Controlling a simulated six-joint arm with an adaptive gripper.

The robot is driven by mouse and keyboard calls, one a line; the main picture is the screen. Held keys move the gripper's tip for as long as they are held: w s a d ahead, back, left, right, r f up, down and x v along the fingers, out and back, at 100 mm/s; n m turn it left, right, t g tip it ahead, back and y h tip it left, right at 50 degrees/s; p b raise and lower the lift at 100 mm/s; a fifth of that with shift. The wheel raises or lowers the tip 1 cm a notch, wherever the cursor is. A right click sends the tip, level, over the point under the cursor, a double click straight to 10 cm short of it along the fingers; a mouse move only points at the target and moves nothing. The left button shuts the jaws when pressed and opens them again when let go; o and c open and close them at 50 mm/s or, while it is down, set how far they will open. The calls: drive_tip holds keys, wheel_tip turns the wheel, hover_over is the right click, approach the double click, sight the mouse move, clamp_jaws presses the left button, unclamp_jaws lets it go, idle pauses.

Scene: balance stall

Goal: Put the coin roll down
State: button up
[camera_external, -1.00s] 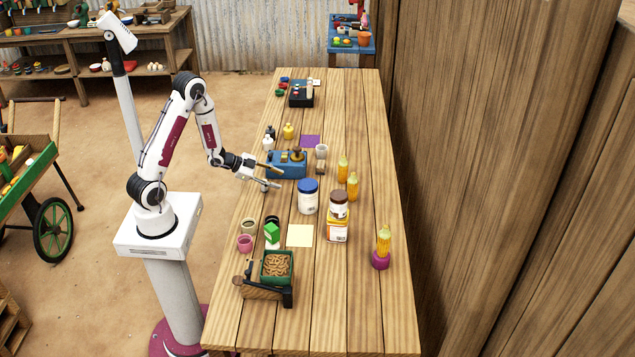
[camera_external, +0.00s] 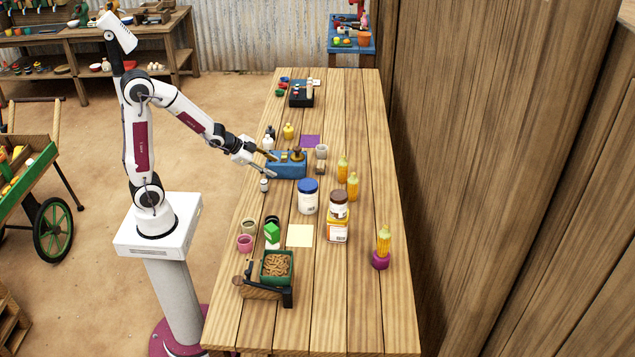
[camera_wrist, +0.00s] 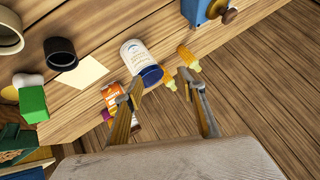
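A small pale grey cylinder, which looks like the coin roll (camera_external: 264,184), stands on the table near its left edge, in front of the blue box (camera_external: 287,166). My gripper (camera_external: 271,165) is above and behind it, apart from it, beside the blue box. In the wrist view my gripper (camera_wrist: 162,80) has its two fingers spread with nothing held between them. I cannot make out the coin roll in the wrist view.
A white jar with a blue lid (camera_external: 308,198) stands right of the coin roll. Table between jar and coin roll is clear.

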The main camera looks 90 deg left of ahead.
drive_tip(key=s+d+r+n+g+h, duration=0.15)
drive_tip(key=s+d+r, duration=0.35)
drive_tip(key=s+d, duration=0.55)
drive_tip(key=s+d+r+n+g+h, duration=0.15)
drive_tip(key=s+d+r, duration=0.35)
drive_tip(key=s+d, duration=0.5)
drive_tip(key=m+g+y, duration=0.4)
drive_tip(key=m+g, duration=0.2)
drive_tip(key=m, duration=1.3)
hover_over(264, 182)
drive_tip(key=d, duration=0.3)
wheel_tip(264, 182, down, 20)
drive_tip(key=shift+a+r, duration=0.2)
drive_tip(key=shift+r, duration=0.05)
drive_tip(key=shift+s+f, duration=0.1)
drive_tip(key=shift+x, duration=1.2)
